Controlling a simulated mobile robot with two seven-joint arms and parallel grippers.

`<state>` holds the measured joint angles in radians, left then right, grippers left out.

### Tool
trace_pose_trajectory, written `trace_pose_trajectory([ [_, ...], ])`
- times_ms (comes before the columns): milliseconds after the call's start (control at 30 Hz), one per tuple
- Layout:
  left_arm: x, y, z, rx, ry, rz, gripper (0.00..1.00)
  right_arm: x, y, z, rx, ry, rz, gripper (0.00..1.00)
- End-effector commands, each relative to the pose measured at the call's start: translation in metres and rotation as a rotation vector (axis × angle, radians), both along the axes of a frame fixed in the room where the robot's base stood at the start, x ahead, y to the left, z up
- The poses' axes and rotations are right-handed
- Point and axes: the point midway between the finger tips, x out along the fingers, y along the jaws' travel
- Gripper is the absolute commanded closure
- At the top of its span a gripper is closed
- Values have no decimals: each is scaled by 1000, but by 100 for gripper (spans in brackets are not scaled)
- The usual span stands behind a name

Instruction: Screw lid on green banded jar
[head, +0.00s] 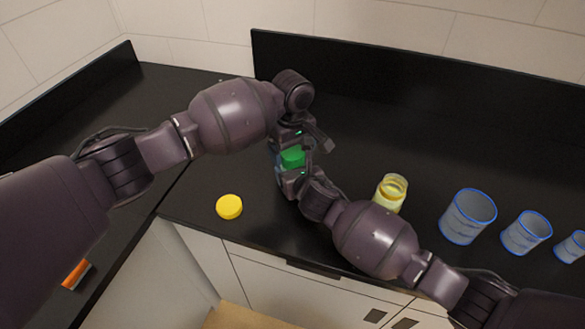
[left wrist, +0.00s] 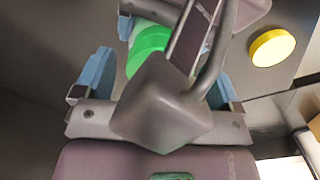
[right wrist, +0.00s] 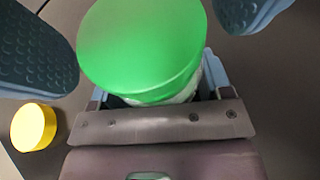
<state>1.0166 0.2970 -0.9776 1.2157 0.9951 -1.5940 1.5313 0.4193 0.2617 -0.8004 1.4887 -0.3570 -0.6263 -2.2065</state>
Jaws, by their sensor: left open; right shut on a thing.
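A green lid (head: 292,157) sits on top of a jar, whose pale side shows just under it in the right wrist view (right wrist: 185,93). My right gripper (head: 287,175) is shut on the jar below the lid; the jar's body and band are mostly hidden. My left gripper (head: 302,148) is above the lid and open. Its fingers show on either side of the lid (right wrist: 142,48) in the right wrist view, with gaps between. The left wrist view also shows the green lid (left wrist: 148,48) between the open fingers. I cannot tell how tightly the lid sits.
A yellow lid (head: 229,207) lies on the black counter near its front edge. An open yellow-banded jar (head: 391,193) stands right of my right gripper. Several blue-rimmed beakers (head: 467,217) stand farther right. The counter (head: 215,160) is clear at the left. A black backsplash (head: 400,85) stands behind.

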Motion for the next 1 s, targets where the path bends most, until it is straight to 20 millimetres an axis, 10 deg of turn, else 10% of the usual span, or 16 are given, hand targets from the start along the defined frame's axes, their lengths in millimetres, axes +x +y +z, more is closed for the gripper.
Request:
trace_pose_trajectory([
  [1000, -1, -2, 58, -2, 0, 103, 10, 0, 0, 0, 0, 1, 0, 94],
])
